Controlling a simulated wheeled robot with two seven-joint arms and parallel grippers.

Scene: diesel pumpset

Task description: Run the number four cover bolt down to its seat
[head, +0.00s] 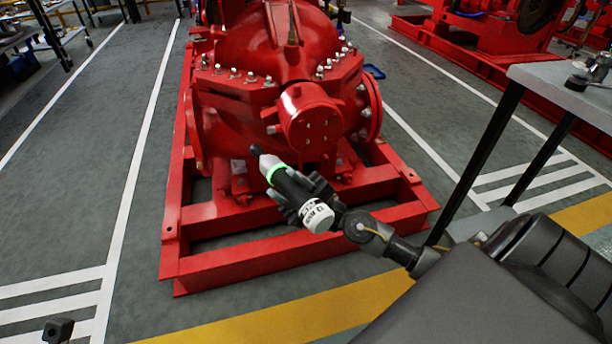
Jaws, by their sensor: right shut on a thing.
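The red pump (250,115) stands in the middle of the head view. Silver cover bolts (250,76) line its left flange, and more bolts (326,68) line the right flange. I see no number marks, so I cannot tell which is number four. My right gripper (303,192) is shut on a black and white cylindrical driver tool (318,217) with a glowing green ring. The tool's dark tip points up and left, in front of the pump and apart from the bolts in the picture. A dark piece at the bottom left edge looks like my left gripper (58,331); its jaws are not clear.
The pump sits on a red frame base (230,268) with raised rails. A grey-topped table (565,85) with dark legs stands at the right. Another red machine (490,40) is behind it. The floor left of the frame is clear.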

